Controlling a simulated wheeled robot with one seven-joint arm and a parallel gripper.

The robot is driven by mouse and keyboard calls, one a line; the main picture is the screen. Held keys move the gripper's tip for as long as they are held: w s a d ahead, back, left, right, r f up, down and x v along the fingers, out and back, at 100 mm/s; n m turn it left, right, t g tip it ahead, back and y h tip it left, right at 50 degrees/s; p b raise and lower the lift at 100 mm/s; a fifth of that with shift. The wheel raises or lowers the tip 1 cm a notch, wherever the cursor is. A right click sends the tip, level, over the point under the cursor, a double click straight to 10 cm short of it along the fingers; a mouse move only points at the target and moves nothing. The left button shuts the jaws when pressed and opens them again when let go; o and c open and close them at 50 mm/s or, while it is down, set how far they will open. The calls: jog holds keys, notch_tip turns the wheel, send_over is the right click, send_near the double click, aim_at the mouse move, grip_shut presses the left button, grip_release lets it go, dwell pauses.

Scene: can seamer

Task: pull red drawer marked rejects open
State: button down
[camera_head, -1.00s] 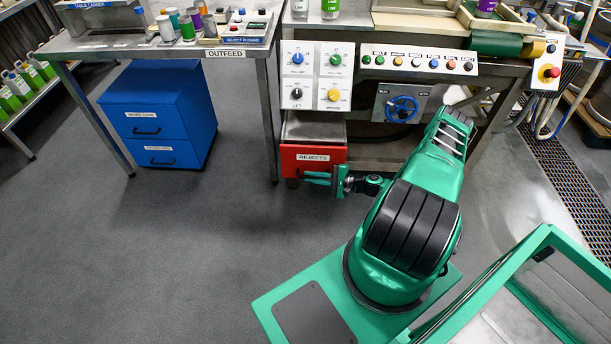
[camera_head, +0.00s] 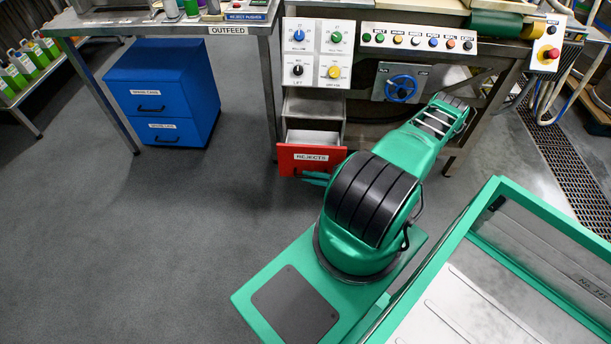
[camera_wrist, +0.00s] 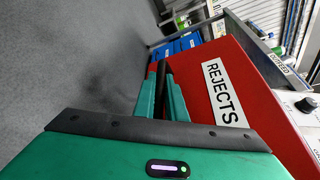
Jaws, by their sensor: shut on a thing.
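The red drawer (camera_head: 300,167) marked REJECTS sits under the machine in the head view. It stands partly out, and its open inside shows behind the red front. In the wrist view its red front (camera_wrist: 215,65) and white label (camera_wrist: 225,95) are close beside my gripper. My gripper (camera_wrist: 165,82) is shut on the drawer's dark handle (camera_wrist: 163,69), between two green fingers. In the head view my gripper (camera_head: 315,178) shows only as a bit of green at the drawer's lower front; my arm hides the rest.
A blue two-drawer cabinet (camera_head: 160,95) stands to the left under the outfeed table (camera_head: 150,27). A panel of knobs (camera_head: 317,53) is above the drawer. A blue handwheel (camera_head: 402,88) is to its right. The grey floor before the drawer is clear at left.

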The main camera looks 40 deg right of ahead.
jog(key=shift+d, duration=0.1)
jog(key=c, duration=2.1)
grip_release()
jog(key=v, duration=1)
jog(key=shift+s+d, duration=0.2)
jog(key=shift+s, duration=0.15)
